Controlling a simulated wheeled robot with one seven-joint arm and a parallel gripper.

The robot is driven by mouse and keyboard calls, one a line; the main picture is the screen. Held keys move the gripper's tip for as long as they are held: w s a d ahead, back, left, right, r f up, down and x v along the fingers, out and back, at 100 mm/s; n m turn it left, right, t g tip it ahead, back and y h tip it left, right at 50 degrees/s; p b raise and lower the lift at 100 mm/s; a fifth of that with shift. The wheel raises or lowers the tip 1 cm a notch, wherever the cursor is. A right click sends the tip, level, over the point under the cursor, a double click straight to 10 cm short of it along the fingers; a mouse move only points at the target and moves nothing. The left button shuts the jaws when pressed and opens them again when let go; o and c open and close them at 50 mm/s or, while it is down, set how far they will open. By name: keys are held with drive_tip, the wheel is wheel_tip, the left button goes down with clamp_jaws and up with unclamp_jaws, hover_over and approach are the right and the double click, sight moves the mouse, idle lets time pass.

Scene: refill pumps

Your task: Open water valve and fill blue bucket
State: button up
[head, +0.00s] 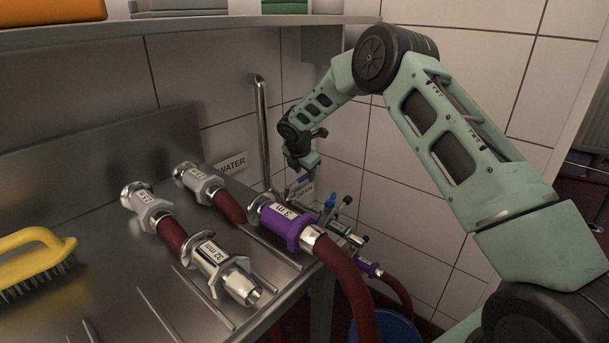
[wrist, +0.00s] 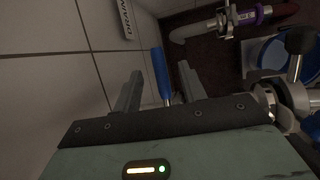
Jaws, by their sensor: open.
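A blue lever handle (wrist: 160,75) stands between the two fingers of my gripper (wrist: 158,85) in the wrist view. The fingers are apart, and I cannot tell whether either touches the handle. In the head view my gripper (head: 301,184) is low by the wall, just behind the valve cluster, where a blue handle (head: 330,201) shows. A WATER sign (head: 231,163) is on the wall to its left. The blue bucket (head: 388,328) is on the floor below, partly cut off by the frame. It also shows in the wrist view (wrist: 268,58).
A purple coupling (head: 280,222) on a red hose lies at the counter's right edge. Several metal couplings (head: 217,264) and a yellow brush (head: 32,255) lie on the steel counter (head: 130,310). A vertical pipe (head: 262,130) and DRAIN sign (wrist: 127,18) are close by. A shelf (head: 200,30) hangs above.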

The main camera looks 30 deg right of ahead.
drive_tip(key=shift+w+d+f, duration=0.15)
drive_tip(key=shift+f, duration=0.3)
clamp_jaws()
drive_tip(key=shift+s+d+m+g+h+p, duration=0.1)
drive_tip(key=shift+s+m+g+h+p, duration=0.15)
drive_tip(key=shift+s+m+p, duration=0.5)
drive_tip(key=shift+s+d+m+g+h+p, duration=0.2)
drive_tip(key=shift+s+m+p, duration=0.3)
drive_tip(key=shift+m, duration=0.45)
drive_tip(key=shift+w+a, duration=0.1)
drive_tip(key=shift+a, duration=0.05)
unclamp_jaws()
